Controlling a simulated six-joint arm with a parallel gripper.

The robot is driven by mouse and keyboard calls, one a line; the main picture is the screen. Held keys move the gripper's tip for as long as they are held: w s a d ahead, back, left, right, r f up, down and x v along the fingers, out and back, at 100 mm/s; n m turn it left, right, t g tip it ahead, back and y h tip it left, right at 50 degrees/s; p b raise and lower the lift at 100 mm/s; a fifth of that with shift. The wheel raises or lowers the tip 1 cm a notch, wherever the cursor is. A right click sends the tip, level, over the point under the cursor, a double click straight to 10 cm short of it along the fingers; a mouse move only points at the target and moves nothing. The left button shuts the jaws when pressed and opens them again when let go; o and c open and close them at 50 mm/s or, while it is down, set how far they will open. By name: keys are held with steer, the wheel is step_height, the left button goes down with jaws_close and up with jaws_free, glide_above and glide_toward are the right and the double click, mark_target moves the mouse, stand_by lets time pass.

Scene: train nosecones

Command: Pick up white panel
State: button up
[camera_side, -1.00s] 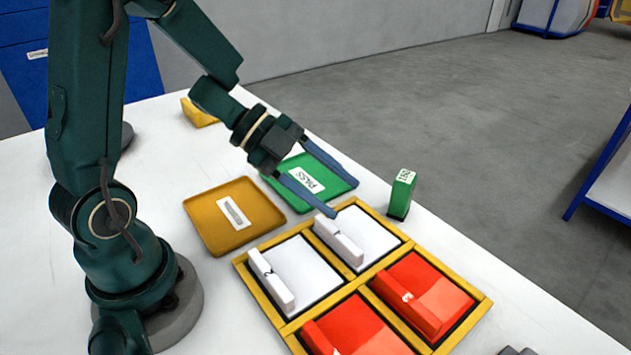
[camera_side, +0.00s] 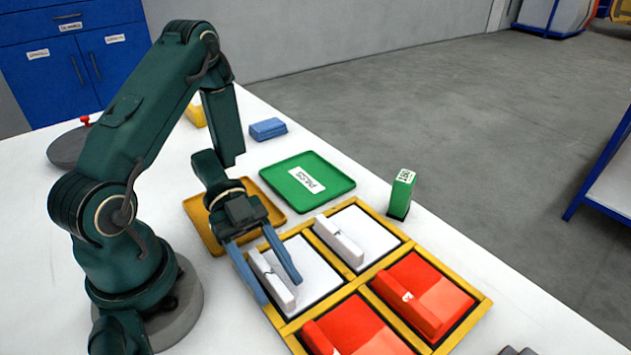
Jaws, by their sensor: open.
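Two white panels lie in the yellow-framed tray (camera_side: 474,312), each with a raised white block along its left side. The nearer white panel (camera_side: 318,272) is in the left compartment and the other white panel (camera_side: 368,231) is in the far compartment. My gripper (camera_side: 281,291) is open, its two blue fingers pointing down on either side of the nearer panel's raised block. I cannot tell whether the fingers touch it. Nothing is held.
Two red panels (camera_side: 432,290) fill the other compartments. A green PASS tray (camera_side: 325,197) and an orange tray (camera_side: 275,206) lie behind, the orange one partly hidden by my gripper. A green block (camera_side: 402,194) stands upright at right. A blue block (camera_side: 268,129) lies farther back.

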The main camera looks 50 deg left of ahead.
steer(key=shift+d+f, duration=0.2)
steer(key=shift+d, duration=0.3)
jaws_close()
stand_by(1.1)
